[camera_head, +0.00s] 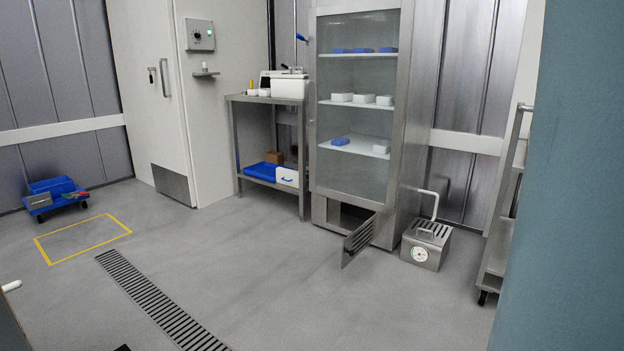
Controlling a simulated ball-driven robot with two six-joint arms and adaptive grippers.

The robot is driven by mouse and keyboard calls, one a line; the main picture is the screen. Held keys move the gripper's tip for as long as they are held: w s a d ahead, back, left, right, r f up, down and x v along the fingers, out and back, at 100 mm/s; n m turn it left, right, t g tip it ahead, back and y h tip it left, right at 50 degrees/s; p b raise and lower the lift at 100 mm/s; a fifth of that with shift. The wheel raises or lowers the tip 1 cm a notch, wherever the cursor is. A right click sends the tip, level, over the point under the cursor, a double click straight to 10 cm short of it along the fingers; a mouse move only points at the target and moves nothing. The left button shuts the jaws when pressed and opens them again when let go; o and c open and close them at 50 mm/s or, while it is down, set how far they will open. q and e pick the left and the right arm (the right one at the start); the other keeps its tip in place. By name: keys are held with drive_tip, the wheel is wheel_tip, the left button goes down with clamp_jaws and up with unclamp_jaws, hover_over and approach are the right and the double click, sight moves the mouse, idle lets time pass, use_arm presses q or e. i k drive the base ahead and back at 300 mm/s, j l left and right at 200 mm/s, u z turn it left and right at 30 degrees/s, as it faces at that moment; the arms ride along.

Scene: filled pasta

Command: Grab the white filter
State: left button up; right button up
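I cannot make out for certain which thing is the white filter. A white piece with a blue curved mark (287,178) stands at the right front of the side table's lower shelf, beside a blue tray (251,171). A white bin (289,88) stands on the table's top. The tall glass-front cabinet (358,184) holds several small white tubs (363,99) and blue packs (340,141). At its base a slatted flap (358,240) hangs open on a dark compartment (347,217) whose contents I cannot see. Neither gripper is in view.
A steel box with a dial and white pipe (421,254) stands right of the cabinet. A wheeled rack (497,250) and a blue-green surface (569,180) bound the right. A blue cart (54,197) is at left. The middle floor with its drain grate (152,301) is clear.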

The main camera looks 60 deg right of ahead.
sight(283, 176)
drive_tip(key=z, duration=1.8)
drive_tip(key=l, duration=0.15)
drive_tip(key=i+l+u, duration=0.1)
drive_tip(key=i+l, duration=0.35)
drive_tip(key=i+l+u, duration=0.1)
drive_tip(key=i+l, duration=0.3)
drive_tip(key=l, duration=0.2)
drive_tip(key=i+u, duration=0.4)
drive_tip(key=i, duration=0.25)
drive_tip(key=i+l+u, duration=0.15)
drive_tip(key=i+u, duration=0.25)
drive_tip(key=i, duration=0.95)
drive_tip(key=i+j+z, duration=0.1)
drive_tip(key=i, duration=0.65)
drive_tip(key=i+j, duration=0.15)
drive_tip(key=i, duration=0.65)
drive_tip(key=l+z, duration=0.05)
